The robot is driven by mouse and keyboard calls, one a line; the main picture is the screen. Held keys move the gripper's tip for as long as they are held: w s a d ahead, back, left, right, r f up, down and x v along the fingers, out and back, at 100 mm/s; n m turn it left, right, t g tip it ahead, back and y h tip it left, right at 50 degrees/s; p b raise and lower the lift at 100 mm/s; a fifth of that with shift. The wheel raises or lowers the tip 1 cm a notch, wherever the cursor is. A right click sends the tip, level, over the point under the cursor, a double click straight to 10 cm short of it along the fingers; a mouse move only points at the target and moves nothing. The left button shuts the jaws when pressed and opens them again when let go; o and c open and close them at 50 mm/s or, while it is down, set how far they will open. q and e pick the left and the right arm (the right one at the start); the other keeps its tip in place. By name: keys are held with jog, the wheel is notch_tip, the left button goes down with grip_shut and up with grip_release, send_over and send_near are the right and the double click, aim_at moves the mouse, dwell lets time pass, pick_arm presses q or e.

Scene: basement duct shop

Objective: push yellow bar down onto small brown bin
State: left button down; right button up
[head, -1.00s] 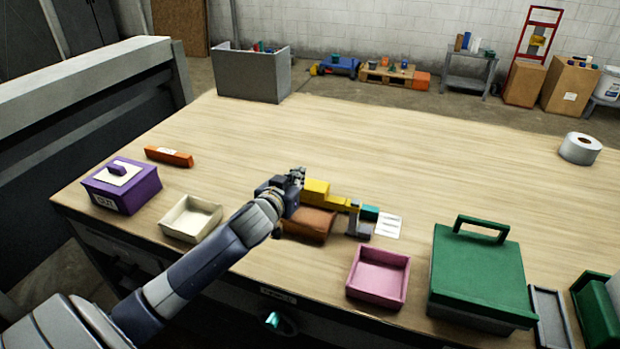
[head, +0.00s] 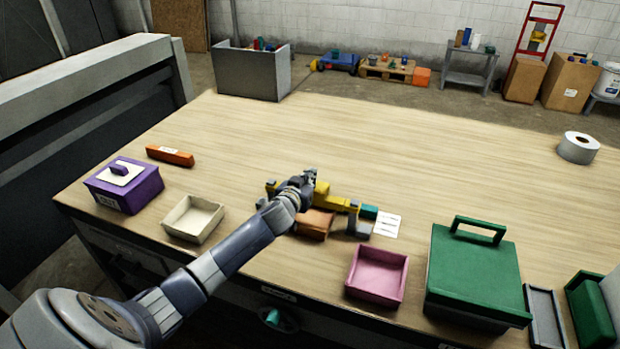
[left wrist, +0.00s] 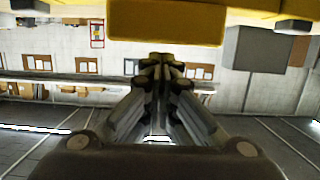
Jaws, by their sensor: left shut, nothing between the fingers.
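The yellow bar (head: 335,202) runs left to right above the small brown bin (head: 316,224). Its right part lies by a grey upright piece (head: 359,228). The brown bin is partly hidden by my left arm, and I cannot tell whether the bar touches it. In the left wrist view the shut fingers (left wrist: 160,63) point toward a wide yellow surface, the yellow bar (left wrist: 165,22), at the top. Contact is unclear. My right gripper is not in view.
A cream tray (head: 177,235) and purple box (head: 104,197) stand to the left, a pink tray (head: 348,292) and green lidded box (head: 472,312) to the right. A teal block (head: 369,212) and white card (head: 386,226) lie right of the bar.

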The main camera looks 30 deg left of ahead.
pick_arm(q)
jog(key=shift+f, duration=0.25)
notch_tip(320, 180, down, 4)
jog(key=b, duration=0.3)
dwell(0.3)
jog(key=shift+r, duration=0.2)
